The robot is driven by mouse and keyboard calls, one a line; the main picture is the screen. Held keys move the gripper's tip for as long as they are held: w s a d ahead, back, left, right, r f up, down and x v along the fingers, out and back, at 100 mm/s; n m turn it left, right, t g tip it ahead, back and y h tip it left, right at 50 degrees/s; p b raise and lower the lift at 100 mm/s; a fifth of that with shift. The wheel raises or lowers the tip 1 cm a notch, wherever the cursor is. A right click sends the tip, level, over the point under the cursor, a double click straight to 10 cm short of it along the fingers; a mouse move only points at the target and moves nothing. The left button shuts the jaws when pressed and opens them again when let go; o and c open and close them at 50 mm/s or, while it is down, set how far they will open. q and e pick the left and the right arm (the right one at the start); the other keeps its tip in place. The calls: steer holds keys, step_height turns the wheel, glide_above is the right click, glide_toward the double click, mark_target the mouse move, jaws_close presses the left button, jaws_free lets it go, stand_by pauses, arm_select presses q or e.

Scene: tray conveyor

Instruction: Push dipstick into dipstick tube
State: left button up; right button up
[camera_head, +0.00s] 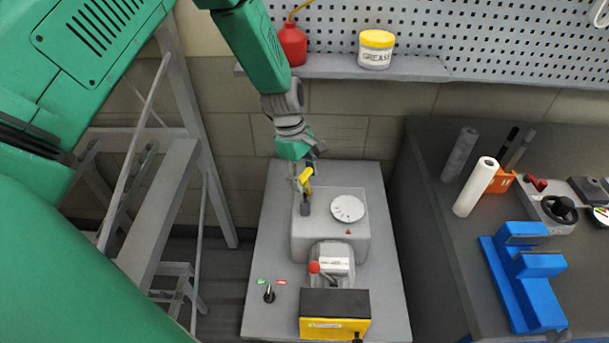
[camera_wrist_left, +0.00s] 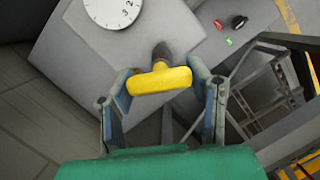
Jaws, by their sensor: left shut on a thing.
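The dipstick's yellow handle (camera_head: 306,178) is between the fingers of my left gripper (camera_head: 302,170), above the grey machine box. The handle also shows in the left wrist view (camera_wrist_left: 160,81), crosswise between the two fingers (camera_wrist_left: 163,84), which are shut on it. The dark dipstick tube (camera_head: 305,209) stands at the left side of the box, just below the handle. In the wrist view the dark tube end (camera_wrist_left: 162,52) shows just beyond the handle. How deep the rod sits in the tube is hidden. My right gripper is not in view.
The grey box (camera_head: 330,244) carries a white dial (camera_head: 348,208) beside the tube. A motor with a red knob (camera_head: 314,267) and a yellow-fronted block (camera_head: 334,328) stand nearer. A dark bench (camera_head: 440,235) with a blue fixture (camera_head: 520,280) lies right. A shelf (camera_head: 400,68) is behind.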

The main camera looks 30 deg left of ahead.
mark_target(304, 197)
arm_select(q)
steer(key=shift+a+b+x, duration=0.2)
steer(key=shift+b+x, duration=0.3)
steer(key=shift+x, duration=0.4)
steer(key=shift+a+b+x, duration=0.25)
steer(key=shift+b+x, duration=0.2)
steer(key=shift+x, duration=0.45)
steer(key=shift+a+b+x, duration=0.2)
steer(key=shift+b+x, duration=0.3)
steer(key=shift+x, duration=0.35)
steer(key=o, duration=1.6)
steer(key=shift+f, duration=0.15)
steer(key=shift+a+r, duration=0.1)
steer(key=shift+r, duration=0.35)
steer(key=v, duration=1.1)
steer(key=shift+s, duration=0.1)
